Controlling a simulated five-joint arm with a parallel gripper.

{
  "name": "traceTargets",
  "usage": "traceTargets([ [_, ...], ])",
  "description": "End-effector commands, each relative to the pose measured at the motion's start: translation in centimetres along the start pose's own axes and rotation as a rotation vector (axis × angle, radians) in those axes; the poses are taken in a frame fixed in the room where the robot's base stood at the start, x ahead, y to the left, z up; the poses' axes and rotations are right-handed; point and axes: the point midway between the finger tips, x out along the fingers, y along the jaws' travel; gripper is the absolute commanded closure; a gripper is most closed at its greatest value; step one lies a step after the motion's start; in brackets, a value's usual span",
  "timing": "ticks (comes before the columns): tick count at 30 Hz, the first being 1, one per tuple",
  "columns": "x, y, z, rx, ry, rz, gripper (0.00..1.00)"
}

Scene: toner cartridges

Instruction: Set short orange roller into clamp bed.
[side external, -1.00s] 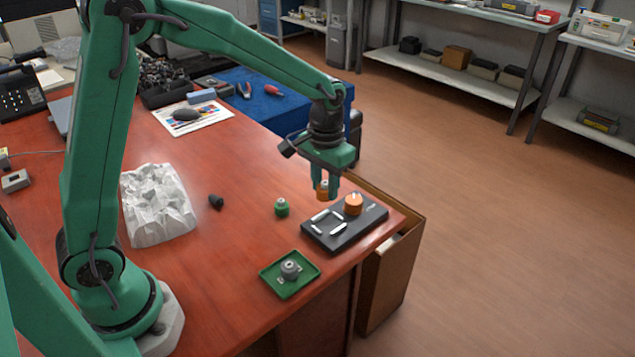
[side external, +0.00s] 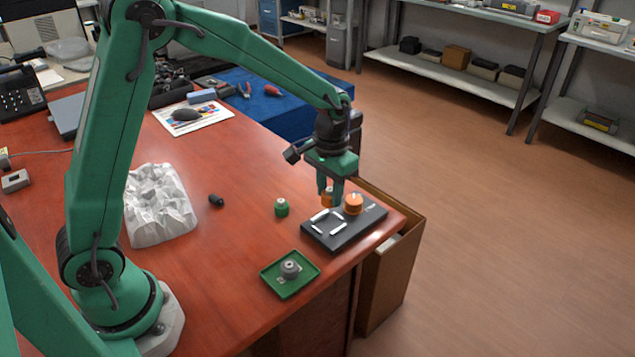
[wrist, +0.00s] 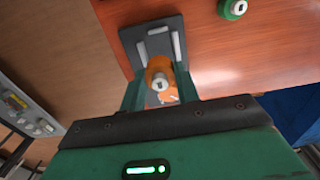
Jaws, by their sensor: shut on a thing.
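My gripper (side external: 332,195) is shut on a short orange roller (side external: 327,198). One finger partly hides the roller in the side view. In the wrist view the roller (wrist: 158,72) sits between the two fingers with its pale end facing the camera. The clamp bed is a dark plate (side external: 342,239) with pale bars around a square space, near the table's right corner. The gripper is low at its far side; whether the roller touches it I cannot tell.
A green roller (side external: 281,208) stands left of the plate. A green tray (side external: 270,279) with a grey part (side external: 290,269) lies in front. A small black piece (side external: 216,201) and a crumpled white heap (side external: 157,205) are farther left. A brown bin (side external: 388,277) stands beyond the table edge.

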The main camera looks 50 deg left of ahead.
Motion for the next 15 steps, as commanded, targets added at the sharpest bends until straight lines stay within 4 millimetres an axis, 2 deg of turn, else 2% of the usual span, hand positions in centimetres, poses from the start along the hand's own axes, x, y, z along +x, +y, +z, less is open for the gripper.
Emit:
traceTargets([
  [15,3.2,0.0,0.0,0.0,-0.001,0.0,0.91],
])
